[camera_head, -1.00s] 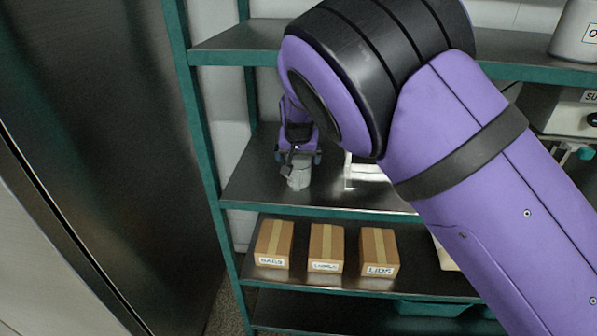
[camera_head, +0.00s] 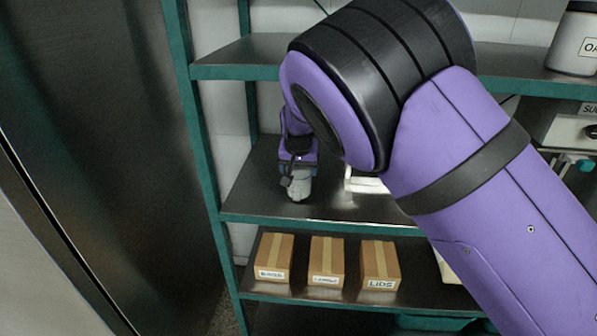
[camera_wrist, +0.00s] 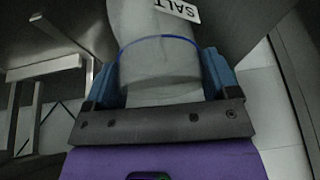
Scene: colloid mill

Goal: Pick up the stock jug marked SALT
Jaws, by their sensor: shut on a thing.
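The stock jug marked SALT (camera_wrist: 160,55) is a pale grey vessel with a thin blue line around it; its SALT label shows at the top of the wrist view. My gripper (camera_wrist: 160,85) is shut on it, with a blue finger pad on each side of the jug. In the head view the jug (camera_head: 299,188) is small and pale at the left part of the middle shelf, below my gripper (camera_head: 298,170). My gripper and arm hide its upper part. I cannot tell whether its base touches the shelf.
The jug is at the middle steel shelf (camera_head: 255,192) with teal edges. A white item (camera_head: 365,182) is to its right. Several cardboard boxes, one marked LIDS (camera_head: 380,265), stand on the shelf below. A teal upright (camera_head: 203,150) is close on the left.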

